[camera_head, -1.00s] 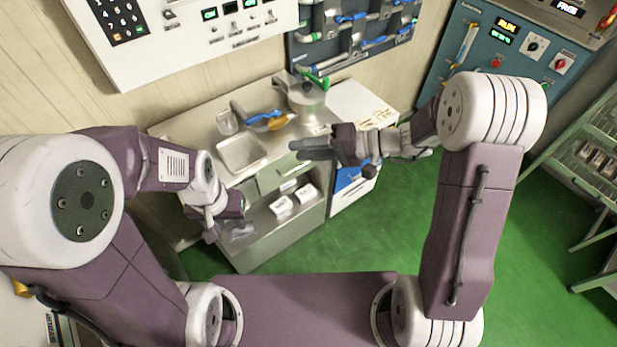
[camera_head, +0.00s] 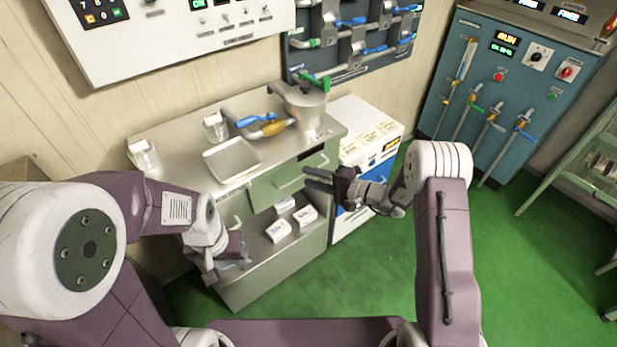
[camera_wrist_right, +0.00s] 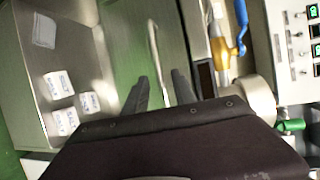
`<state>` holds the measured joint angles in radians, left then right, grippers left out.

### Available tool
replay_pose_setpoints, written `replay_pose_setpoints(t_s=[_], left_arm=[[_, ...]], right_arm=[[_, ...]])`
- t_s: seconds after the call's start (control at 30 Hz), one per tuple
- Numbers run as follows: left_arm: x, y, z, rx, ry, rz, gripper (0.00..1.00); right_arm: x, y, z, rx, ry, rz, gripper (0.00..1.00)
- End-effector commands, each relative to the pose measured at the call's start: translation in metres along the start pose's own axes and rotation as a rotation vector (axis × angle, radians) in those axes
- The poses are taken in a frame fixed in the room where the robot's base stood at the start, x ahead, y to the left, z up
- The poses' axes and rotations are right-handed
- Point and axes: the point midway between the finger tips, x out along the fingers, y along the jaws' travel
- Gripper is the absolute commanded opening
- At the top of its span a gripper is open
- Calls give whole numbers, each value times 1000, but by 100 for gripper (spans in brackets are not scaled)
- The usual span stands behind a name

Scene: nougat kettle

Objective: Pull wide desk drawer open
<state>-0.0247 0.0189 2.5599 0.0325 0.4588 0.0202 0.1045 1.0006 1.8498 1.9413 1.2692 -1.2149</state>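The wide desk drawer (camera_head: 265,189) has a green front with a pale bar handle (camera_head: 289,184), under the steel desk top. Its front looks flush with the desk. My right gripper (camera_head: 308,179) is just in front of the drawer, at the right end of the handle. In the right wrist view, the two fingers (camera_wrist_right: 159,77) are apart and empty, and the handle (camera_wrist_right: 154,48) stands upright just beyond the tips, roughly in line with the gap. I cannot tell any contact. My left gripper (camera_head: 238,257) hangs low by the desk's left front; its fingers are unclear.
The desk top holds a steel tray (camera_head: 231,160), a pot (camera_head: 304,102), glass jars and a blue-and-yellow tool (camera_head: 262,125). Small white boxes (camera_head: 279,230) sit on the open shelf below. A white cabinet (camera_head: 372,135) stands right of the desk. Green floor (camera_head: 370,270) is clear in front.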

Motion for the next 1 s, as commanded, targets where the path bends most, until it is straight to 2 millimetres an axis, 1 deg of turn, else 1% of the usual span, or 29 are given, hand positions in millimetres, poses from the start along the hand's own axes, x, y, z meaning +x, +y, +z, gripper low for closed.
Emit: replay_pose_setpoints(t_s=[0.03, 0.13, 0.37, 0.4, 0.47, 0.5, 1.0], left_arm=[[1, 0, 0, 0, 0, 0, 36], [1, 0, 0, 0, 0, 0, 36], [1, 0, 0, 0, 0, 0, 36], [1, 0, 0, 0, 0, 0, 36], [1, 0, 0, 0, 0, 0, 36], [1, 0, 0, 0, 0, 0, 36], [1, 0, 0, 0, 0, 0, 36]], right_arm=[[6, 1, 1, -1, -2, 1, 32], [13, 0, 0, -1, 0, 1, 32], [14, 0, 0, 0, 1, 1, 32], [14, 0, 0, 0, 1, 1, 27], [14, 0, 0, 0, 1, 1, 10], [14, 0, 0, 0, 0, 1, 0], [14, 1, 0, 0, 0, 2, 0]])
